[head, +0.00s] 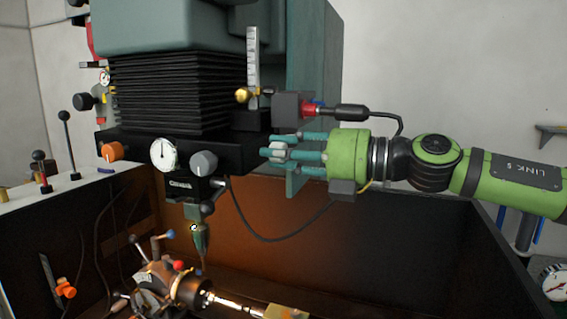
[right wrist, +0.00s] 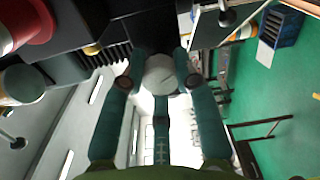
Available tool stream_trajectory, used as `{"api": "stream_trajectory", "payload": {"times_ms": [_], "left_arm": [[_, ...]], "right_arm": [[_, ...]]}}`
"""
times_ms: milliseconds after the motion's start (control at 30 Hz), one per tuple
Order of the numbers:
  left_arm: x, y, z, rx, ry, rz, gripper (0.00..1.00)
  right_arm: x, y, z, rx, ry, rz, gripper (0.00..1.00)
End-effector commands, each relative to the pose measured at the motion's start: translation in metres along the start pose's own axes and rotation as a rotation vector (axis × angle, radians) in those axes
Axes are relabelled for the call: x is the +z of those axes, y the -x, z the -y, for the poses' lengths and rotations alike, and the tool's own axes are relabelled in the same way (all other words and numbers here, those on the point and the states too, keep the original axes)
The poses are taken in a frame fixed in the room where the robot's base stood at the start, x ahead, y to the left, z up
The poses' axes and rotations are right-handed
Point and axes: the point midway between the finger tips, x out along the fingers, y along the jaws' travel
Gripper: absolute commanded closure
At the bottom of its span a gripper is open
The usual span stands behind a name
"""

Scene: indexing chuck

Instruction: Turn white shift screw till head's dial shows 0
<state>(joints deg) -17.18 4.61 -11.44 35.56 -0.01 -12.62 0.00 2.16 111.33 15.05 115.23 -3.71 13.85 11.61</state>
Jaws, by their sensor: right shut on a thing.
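The white shift screw (head: 278,152) is a small pale knob at the right side of the machine head (head: 135,146). My right gripper (head: 273,151) comes in from the right, with its teal fingers shut around the screw. In the right wrist view the screw's round pale face (right wrist: 160,75) sits between the fingertips of the gripper (right wrist: 158,84). The head's dial (head: 163,154) is a white round face with a dark pointer that looks roughly upright; its figures are too small to read. My left gripper is not in view.
A grey knob (head: 204,163) and an orange knob (head: 113,151) flank the dial. A grey block with a red plug and cable (head: 352,112) is just above my right gripper. The spindle (head: 200,235) hangs over the indexing chuck (head: 165,285). A dark-walled enclosure (head: 420,225) lies below my arm.

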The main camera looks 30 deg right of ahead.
Motion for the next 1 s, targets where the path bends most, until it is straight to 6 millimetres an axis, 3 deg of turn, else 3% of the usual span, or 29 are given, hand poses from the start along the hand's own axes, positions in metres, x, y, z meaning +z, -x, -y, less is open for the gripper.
{"api": "stream_trajectory", "payload": {"times_ms": [300,833,867,900,1000], "left_arm": [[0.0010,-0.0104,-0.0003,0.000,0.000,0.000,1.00],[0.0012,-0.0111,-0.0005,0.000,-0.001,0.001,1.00],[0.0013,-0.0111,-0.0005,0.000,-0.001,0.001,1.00],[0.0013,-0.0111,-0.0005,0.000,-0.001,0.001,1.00],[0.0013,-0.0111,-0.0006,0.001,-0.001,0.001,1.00]], "right_arm": [[-0.0003,-0.0002,0.0010,0.000,0.117,0.003,1.00],[0.0004,0.0000,-0.0005,0.001,0.138,0.005,1.00],[0.0004,0.0000,-0.0006,0.001,0.138,0.005,0.62],[0.0004,0.0000,-0.0006,0.001,0.138,0.005,0.46],[0.0004,0.0000,-0.0006,0.001,0.138,0.005,0.46]]}}
